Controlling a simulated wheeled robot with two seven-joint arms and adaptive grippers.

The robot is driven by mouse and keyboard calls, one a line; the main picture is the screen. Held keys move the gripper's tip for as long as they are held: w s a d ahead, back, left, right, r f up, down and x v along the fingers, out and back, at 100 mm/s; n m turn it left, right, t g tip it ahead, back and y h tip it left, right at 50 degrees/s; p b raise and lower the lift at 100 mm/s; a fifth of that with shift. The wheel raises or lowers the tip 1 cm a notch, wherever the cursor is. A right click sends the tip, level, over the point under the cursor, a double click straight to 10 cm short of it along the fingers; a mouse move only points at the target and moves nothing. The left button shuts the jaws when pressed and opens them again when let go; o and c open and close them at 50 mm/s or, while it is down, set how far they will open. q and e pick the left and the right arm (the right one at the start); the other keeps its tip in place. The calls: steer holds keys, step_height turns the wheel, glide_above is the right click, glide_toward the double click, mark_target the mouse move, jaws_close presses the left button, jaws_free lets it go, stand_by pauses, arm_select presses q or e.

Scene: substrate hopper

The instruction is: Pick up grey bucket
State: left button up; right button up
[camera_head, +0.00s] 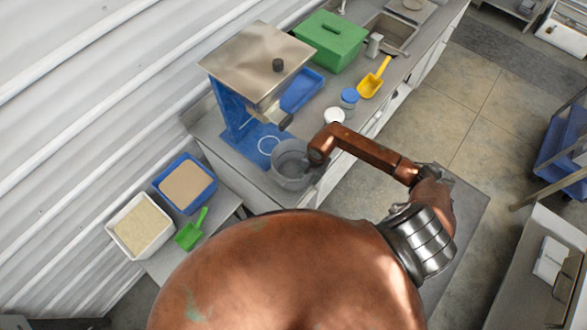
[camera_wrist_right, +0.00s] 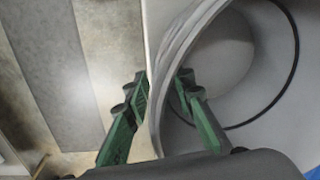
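The grey bucket (camera_head: 291,167) stands upright on the grey counter beside the blue base of the hopper in the head view. My right gripper (camera_head: 314,164) is at the bucket's right rim, partly hidden by my own arm. In the right wrist view, the two green fingers of my right gripper (camera_wrist_right: 163,88) straddle the wall of the grey bucket (camera_wrist_right: 247,50), one inside and one outside. I cannot tell whether both fingers press on the wall. My left gripper is not in view.
The hopper (camera_head: 258,62) with a metal lid stands left of the bucket. A white jar (camera_head: 334,117), a blue-lidded jar (camera_head: 349,97), a yellow scoop (camera_head: 374,78) and a green box (camera_head: 330,40) stand farther back. Two filled tubs and a green scoop (camera_head: 191,231) are at the lower left.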

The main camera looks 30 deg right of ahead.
steer(key=shift+f, duration=1.15)
steer(key=shift+c, duration=0.6)
jaws_close()
steer(key=shift+w, duration=0.1)
